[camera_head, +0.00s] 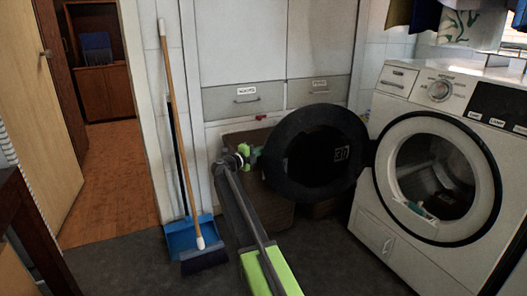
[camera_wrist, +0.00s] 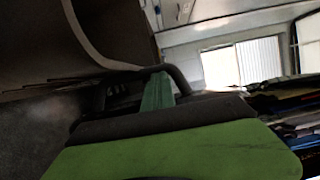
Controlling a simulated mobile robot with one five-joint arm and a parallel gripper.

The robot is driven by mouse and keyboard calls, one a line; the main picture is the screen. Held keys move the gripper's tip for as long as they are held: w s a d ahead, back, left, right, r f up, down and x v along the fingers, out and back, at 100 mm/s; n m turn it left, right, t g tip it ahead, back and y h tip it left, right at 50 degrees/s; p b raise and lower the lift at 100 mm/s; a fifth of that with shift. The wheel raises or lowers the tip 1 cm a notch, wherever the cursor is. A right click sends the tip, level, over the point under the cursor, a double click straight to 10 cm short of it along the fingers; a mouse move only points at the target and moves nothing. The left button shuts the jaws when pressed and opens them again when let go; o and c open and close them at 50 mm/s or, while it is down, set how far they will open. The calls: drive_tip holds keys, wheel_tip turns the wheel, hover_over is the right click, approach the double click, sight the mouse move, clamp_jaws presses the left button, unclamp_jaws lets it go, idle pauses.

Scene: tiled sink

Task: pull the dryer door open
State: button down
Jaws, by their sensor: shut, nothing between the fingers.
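The white dryer (camera_head: 400,150) stands at the right in the head view. Its round opening (camera_head: 436,178) shows uncovered, with some cloth inside. The dark round dryer door (camera_head: 283,142) stands swung wide out to the left of the machine, with its dark window facing the camera. My gripper (camera_head: 250,156) is at the left edge of the door, shut and empty. Whether it touches the rim cannot be told. In the wrist view my green gripper (camera_wrist: 158,95) fills the lower middle, and a dark curved surface shows at upper left.
A broom (camera_head: 181,150) and a blue dustpan (camera_head: 190,237) stand left of my arm. White cabinets with grey drawers (camera_head: 243,100) are behind the door, with a brown box (camera_head: 275,205) below. Dark floor is clear in front of the dryer.

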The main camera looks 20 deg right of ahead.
drive_tip(key=shift+w+r, duration=0.1)
drive_tip(key=shift+w, duration=0.3)
drive_tip(key=v, duration=1.7)
drive_tip(key=shift+a, duration=0.25)
drive_tip(key=shift+s, duration=0.15)
